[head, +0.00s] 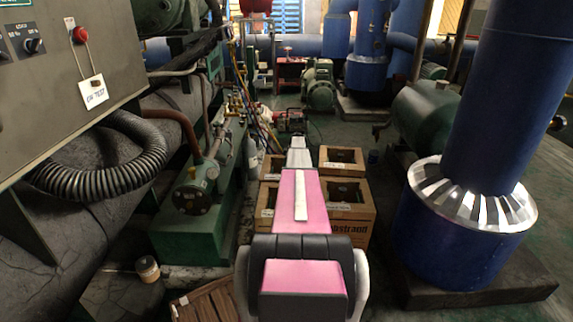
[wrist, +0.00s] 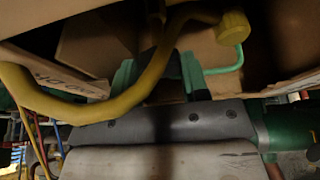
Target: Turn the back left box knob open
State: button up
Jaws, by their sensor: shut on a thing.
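The back left box (head: 271,167) stands at the far left of a cluster of open brown boxes, partly behind my arm in the head view. My gripper (wrist: 163,78) shows in the wrist view, reaching into a brown box interior, with green parts on either side of a dark middle. It is shut on a small dark part, which I take to be the box knob; its shape and turn are mostly hidden. A yellow hose (wrist: 125,98) crosses in front of the fingers and ends at a ribbed yellow cap (wrist: 233,27). In the head view my arm hides the fingertips.
The back right box (head: 342,160) and front right box (head: 352,208) stand right of my arm, and a front left box (head: 266,196) at its left. Green machinery (head: 195,225) borders the left.

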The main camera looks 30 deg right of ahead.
jog(key=o, duration=0.6)
jog(key=shift+o, duration=0.2)
jog(key=shift+r, duration=0.1)
jog(key=v, duration=1)
jog(key=shift+r, duration=0.3)
jog(key=shift+s, duration=0.1)
